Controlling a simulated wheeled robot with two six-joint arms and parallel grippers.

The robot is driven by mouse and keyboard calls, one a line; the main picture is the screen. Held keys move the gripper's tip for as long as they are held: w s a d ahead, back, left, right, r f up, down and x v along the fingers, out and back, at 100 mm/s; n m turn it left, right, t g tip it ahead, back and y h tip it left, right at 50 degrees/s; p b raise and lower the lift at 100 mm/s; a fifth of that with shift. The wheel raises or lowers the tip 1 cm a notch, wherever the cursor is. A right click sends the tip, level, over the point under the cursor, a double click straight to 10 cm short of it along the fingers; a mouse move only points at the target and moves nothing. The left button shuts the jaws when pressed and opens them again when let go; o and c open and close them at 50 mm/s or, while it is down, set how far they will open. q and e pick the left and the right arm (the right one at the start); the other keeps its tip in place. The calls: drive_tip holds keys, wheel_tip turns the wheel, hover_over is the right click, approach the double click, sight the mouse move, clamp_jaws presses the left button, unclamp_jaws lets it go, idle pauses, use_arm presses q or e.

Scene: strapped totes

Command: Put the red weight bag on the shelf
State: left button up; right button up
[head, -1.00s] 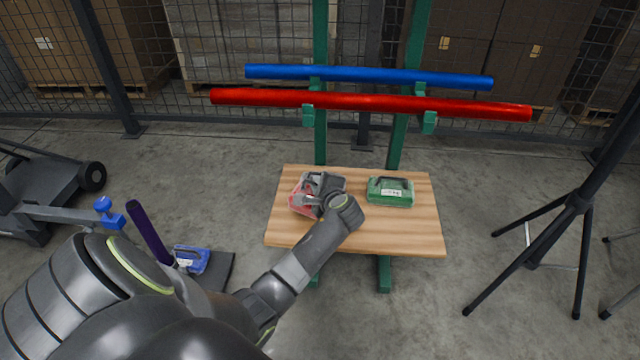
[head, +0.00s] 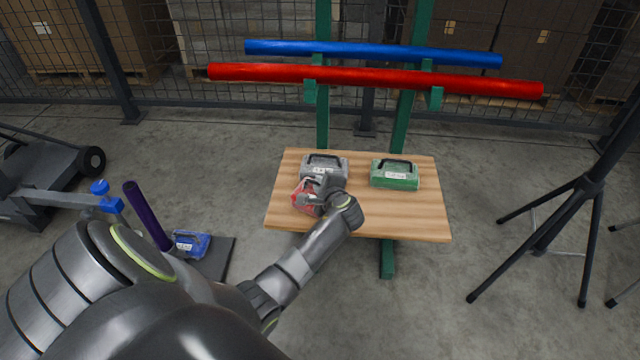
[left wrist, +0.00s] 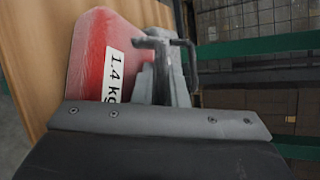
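The red weight bag (head: 304,195) is at the front left of the wooden shelf (head: 390,222), partly hidden by my left gripper (head: 318,193). The left gripper is at the bag's top and appears shut on it; its fingertips are hard to make out. In the left wrist view the red bag (left wrist: 92,60) shows a "1.4 kg" label close to the gripper, with wood beside it. I cannot tell whether the bag touches the shelf or hangs just above it. My right gripper is not in view.
A grey bag (head: 325,165) sits just behind the red one, and a green bag (head: 394,174) sits to the right. The shelf's front right is clear. Red (head: 450,83) and blue (head: 450,56) bars cross above. A blue bag (head: 190,243) lies low at left; a tripod (head: 590,190) stands right.

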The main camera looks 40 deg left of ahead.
use_arm(q)
drive_tip(key=o, duration=0.4)
drive_tip(key=shift+r, duration=0.1)
drive_tip(key=shift+o, duration=0.2)
